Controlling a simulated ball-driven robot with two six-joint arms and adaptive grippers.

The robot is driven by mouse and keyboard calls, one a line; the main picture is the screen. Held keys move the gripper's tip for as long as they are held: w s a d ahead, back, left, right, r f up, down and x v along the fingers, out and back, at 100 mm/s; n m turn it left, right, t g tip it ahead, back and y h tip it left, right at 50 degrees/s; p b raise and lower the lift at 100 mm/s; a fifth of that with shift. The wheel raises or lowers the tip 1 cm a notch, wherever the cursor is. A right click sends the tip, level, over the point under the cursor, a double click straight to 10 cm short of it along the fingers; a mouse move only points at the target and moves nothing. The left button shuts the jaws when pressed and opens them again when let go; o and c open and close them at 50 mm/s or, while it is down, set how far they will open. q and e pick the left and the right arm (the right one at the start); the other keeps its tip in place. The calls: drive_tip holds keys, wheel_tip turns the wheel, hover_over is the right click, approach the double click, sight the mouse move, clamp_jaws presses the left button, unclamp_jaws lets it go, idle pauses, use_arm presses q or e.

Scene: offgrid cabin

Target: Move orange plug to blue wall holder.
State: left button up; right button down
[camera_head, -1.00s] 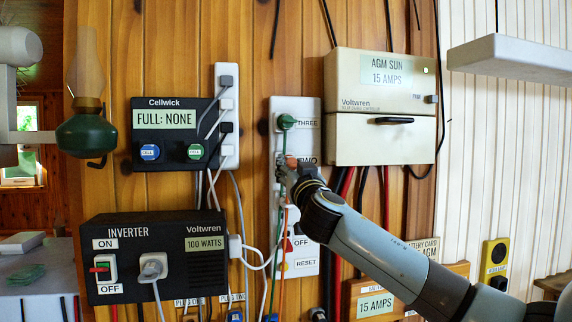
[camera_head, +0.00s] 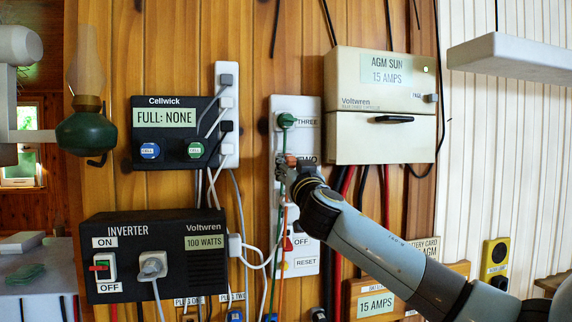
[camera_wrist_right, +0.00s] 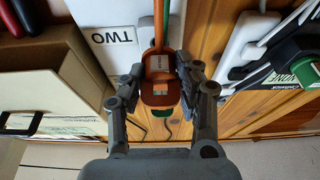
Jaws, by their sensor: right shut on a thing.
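My right gripper (camera_head: 291,170) is shut on the orange plug (camera_head: 291,160) in front of the white power strip (camera_head: 283,109), beside the label TWO. In the right wrist view the orange plug (camera_wrist_right: 160,88) sits between both fingers of the gripper (camera_wrist_right: 162,88), with its orange cord running to the top of the picture. I cannot tell whether the plug is still in the socket. A blue wall holder (camera_head: 235,316) shows at the bottom edge, under the PLUG TWO label. Another blue piece (camera_head: 271,317) is right of it, cut by the edge. My left gripper is not in view.
A green plug (camera_head: 286,121) is in the strip above, its cord hanging past my gripper. The black inverter (camera_head: 150,275) and the Cellwick charger (camera_head: 175,160) are at left, with loose cords between. The Voltwren controller (camera_head: 375,140) is at right. A lantern (camera_head: 85,130) hangs far left.

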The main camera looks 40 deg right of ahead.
drive_tip(key=shift+w+d+b, duration=0.35)
drive_tip(key=shift+w+b, duration=0.05)
drive_tip(key=shift+w, duration=0.15)
drive_tip(key=shift+w+d+b, duration=0.3)
drive_tip(key=shift+w+b, duration=0.1)
drive_tip(key=shift+w, duration=0.15)
drive_tip(key=shift+w+r, duration=0.1)
idle(0.4)
drive_tip(key=c, duration=1.3)
unclamp_jaws()
drive_tip(key=o, duration=0.4)
drive_tip(key=shift+w+d, duration=0.1)
drive_tip(key=shift+w, duration=0.05)
drive_tip(key=shift+s+r+b+v, duration=0.1)
drive_tip(key=shift+r+b+v, duration=0.15)
drive_tip(key=shift+v, duration=1.25)
drive_tip(key=shift+s+r+b+v, duration=0.1)
drive_tip(key=shift+r+v, duration=0.2)
drive_tip(key=shift+v, duration=1.2)
drive_tip(key=shift+s+r+b+v, duration=0.1)
drive_tip(key=shift+r+b+v, duration=0.15)
drive_tip(key=shift+v, duration=1.25)
drive_tip(key=shift+w, duration=0.1)
